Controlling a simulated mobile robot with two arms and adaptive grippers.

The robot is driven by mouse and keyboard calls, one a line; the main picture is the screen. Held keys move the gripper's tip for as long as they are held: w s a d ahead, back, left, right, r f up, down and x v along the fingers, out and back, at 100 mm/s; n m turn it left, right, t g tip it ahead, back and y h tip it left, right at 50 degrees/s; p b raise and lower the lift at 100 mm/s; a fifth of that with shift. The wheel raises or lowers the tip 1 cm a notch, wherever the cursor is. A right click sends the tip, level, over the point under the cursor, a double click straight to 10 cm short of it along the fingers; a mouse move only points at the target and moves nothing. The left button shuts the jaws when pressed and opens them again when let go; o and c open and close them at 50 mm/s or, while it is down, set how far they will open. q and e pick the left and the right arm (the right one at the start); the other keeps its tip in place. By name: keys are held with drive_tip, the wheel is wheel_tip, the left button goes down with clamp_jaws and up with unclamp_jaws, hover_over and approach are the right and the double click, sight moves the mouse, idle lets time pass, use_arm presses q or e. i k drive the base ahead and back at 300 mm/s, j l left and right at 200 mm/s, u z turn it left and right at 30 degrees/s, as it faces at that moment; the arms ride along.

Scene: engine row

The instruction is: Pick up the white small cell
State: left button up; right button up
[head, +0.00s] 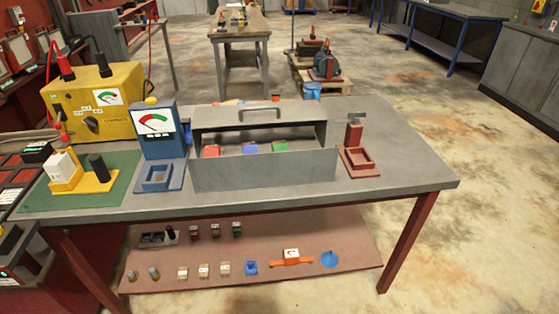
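Neither of my grippers is in the head view. Three small whitish blocks stand in a row on the brown lower shelf (340,235): a left one (183,273), a middle one (204,270) and a right one (224,268). A larger white block (61,164) sits in a yellow holder (92,184) beside a dark cylinder (97,167), on a green mat (125,161) on the table. I cannot tell for sure which of these white things is the white small cell.
The grey table (400,170) carries a yellow meter box (90,105), a blue gauge stand (163,145), a grey toolbox (265,172) and a red stand (357,158). Its red legs (408,242) flank the shelf. Small cylinders (154,272) and an orange gauge tool (291,261) lie near the blocks.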

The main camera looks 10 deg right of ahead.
sight(61, 167)
drive_tip(key=i+l+u, duration=1)
drive_tip(key=l, duration=0.2)
